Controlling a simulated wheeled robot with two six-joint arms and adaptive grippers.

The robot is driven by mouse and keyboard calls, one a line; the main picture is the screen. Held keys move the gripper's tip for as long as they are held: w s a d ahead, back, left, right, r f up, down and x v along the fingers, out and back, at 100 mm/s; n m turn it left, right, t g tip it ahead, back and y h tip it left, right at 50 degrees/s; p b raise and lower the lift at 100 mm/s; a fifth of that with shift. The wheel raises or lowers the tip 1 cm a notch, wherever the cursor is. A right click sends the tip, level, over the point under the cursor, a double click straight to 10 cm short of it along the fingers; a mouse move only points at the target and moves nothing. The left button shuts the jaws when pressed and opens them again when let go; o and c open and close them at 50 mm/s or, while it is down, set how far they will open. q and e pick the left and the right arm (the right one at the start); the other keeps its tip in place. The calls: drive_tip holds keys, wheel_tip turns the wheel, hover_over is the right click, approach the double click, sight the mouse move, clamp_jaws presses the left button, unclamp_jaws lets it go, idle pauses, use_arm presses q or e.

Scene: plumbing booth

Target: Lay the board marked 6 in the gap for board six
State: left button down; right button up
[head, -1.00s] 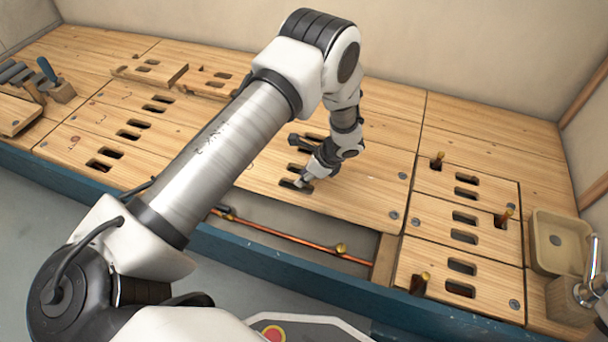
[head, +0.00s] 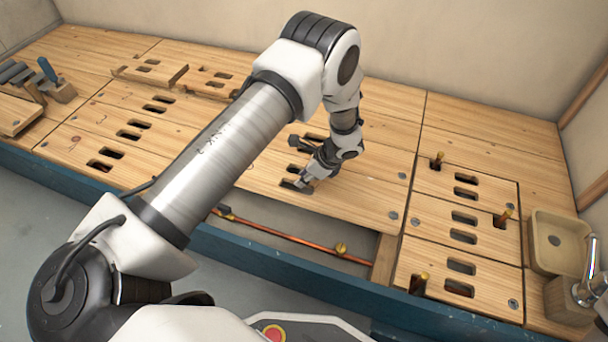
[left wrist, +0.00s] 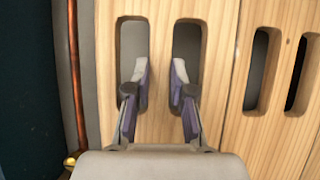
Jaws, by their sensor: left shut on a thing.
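A light wooden slotted board (head: 352,202) lies just behind the open gap (head: 285,221) at the front of the deck. No number on it is readable, as my arm covers part of it. My left gripper (head: 304,181) reaches down onto this board. In the left wrist view the fingers of my left gripper (left wrist: 161,85) go into its two slots and are shut on the strip of board (left wrist: 160,40) between them. Whether the board is raised at all I cannot tell.
A copper pipe (head: 300,241) with brass fittings runs along the gap; it also shows in the left wrist view (left wrist: 75,80). Slotted boards with brass stubs (head: 438,158) lie to the right, beside a wooden basin (head: 556,242). A blue-handled tool (head: 47,70) stands far left.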

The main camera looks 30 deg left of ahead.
use_arm(q)
drive_tip(key=c, duration=0.9)
unclamp_jaws()
